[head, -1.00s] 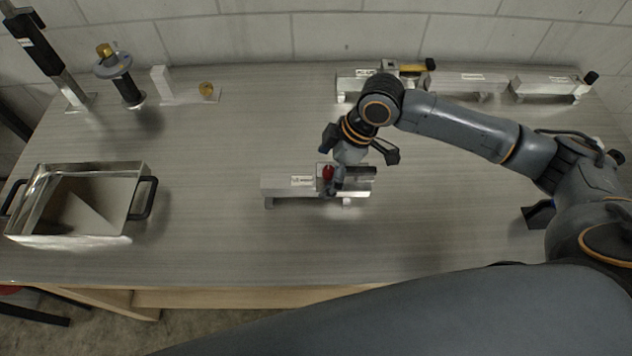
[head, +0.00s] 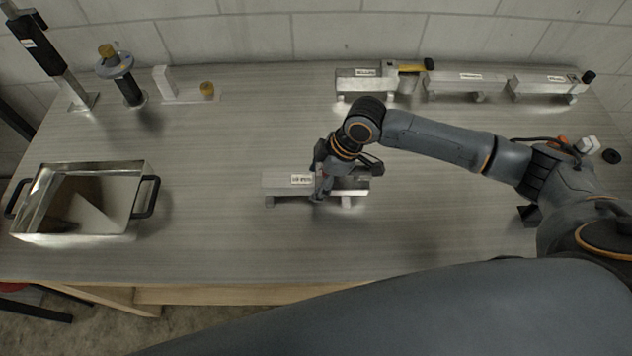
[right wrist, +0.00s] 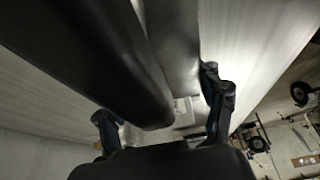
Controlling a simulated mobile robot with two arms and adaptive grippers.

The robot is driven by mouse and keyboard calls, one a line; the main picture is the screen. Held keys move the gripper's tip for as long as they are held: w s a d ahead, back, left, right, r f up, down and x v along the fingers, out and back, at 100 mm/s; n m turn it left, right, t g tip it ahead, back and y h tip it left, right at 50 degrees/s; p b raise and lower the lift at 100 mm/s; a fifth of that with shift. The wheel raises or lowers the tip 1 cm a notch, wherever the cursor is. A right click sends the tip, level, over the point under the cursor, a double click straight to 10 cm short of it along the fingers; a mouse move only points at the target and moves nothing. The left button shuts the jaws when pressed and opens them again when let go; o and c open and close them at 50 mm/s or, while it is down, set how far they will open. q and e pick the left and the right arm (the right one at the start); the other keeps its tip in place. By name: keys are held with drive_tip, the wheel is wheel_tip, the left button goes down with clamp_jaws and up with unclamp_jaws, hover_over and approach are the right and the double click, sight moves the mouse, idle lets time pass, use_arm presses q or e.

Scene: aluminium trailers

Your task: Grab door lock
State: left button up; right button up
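A silver aluminium piece (head: 285,185) with a small white label lies near the middle of the table, on short feet. My right gripper (head: 318,190) is low over the right half of this piece and hides much of it, including any lock part there. In the right wrist view, the two fingers of my right gripper (right wrist: 165,112) stand wide apart. A thick dark cylinder (right wrist: 110,60) and a grey bar (right wrist: 172,40) reach into the space between them. I cannot tell whether the fingers touch either one. My left gripper is not in view.
An open metal tray (head: 135,178) with black handles stands at the left. A post with a disc (head: 117,67) stands at the back left. Several similar aluminium pieces (head: 465,83) line the back right. The table between tray and centre piece is clear.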

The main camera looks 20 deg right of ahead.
drive_tip(key=c, duration=0.5)
drive_tip(key=shift+r, duration=0.15)
